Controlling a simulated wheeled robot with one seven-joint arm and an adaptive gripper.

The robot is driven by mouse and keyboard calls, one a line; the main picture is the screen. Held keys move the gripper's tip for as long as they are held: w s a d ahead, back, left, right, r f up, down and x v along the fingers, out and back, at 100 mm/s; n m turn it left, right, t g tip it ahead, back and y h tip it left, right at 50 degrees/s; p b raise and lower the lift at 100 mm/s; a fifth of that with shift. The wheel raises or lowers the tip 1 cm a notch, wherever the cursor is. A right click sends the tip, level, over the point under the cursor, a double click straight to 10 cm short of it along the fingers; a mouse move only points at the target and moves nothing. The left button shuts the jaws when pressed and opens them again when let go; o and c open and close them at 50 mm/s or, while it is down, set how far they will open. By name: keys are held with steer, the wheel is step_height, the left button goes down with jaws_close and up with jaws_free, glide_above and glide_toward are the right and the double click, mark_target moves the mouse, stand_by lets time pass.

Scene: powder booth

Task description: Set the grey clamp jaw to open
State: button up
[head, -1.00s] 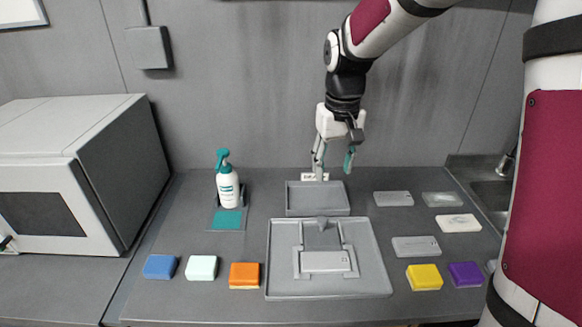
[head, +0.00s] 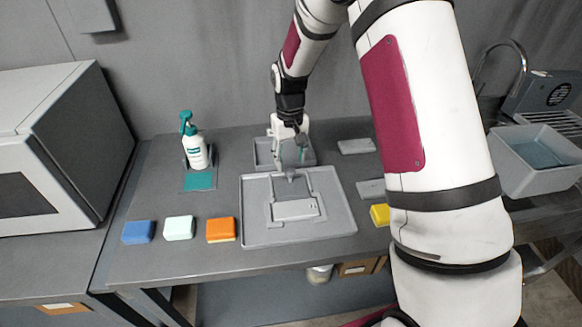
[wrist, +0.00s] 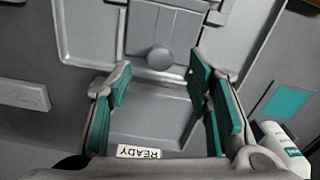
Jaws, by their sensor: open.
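The clamp fixture sits on a grey tray (head: 252,232) in the middle of the bench. A pale grey block (head: 296,209) lies at the front between its side brackets. A round grey knob (head: 290,174) stands at the back of the fixture; in the wrist view the knob (wrist: 160,57) is just ahead of the fingertips. I cannot tell exactly which part is the jaw. My gripper (head: 291,158) is open and empty above the small grey tray (head: 262,153) behind the fixture. In the wrist view my gripper (wrist: 160,80) has its teal-padded fingers spread, apart from the knob.
A READY label (wrist: 138,152) is by the small tray. A spray bottle (head: 195,150) stands at left. Blue (head: 138,231), pale (head: 179,227) and orange (head: 220,229) sponges lie at front left. A yellow sponge (head: 380,214) is at right, partly behind my arm. A basin (head: 540,160) is far right.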

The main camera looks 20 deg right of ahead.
mark_target(290, 170)
steer(key=shift+f, duration=1.95)
steer(key=shift+c, duration=0.5)
jaws_close()
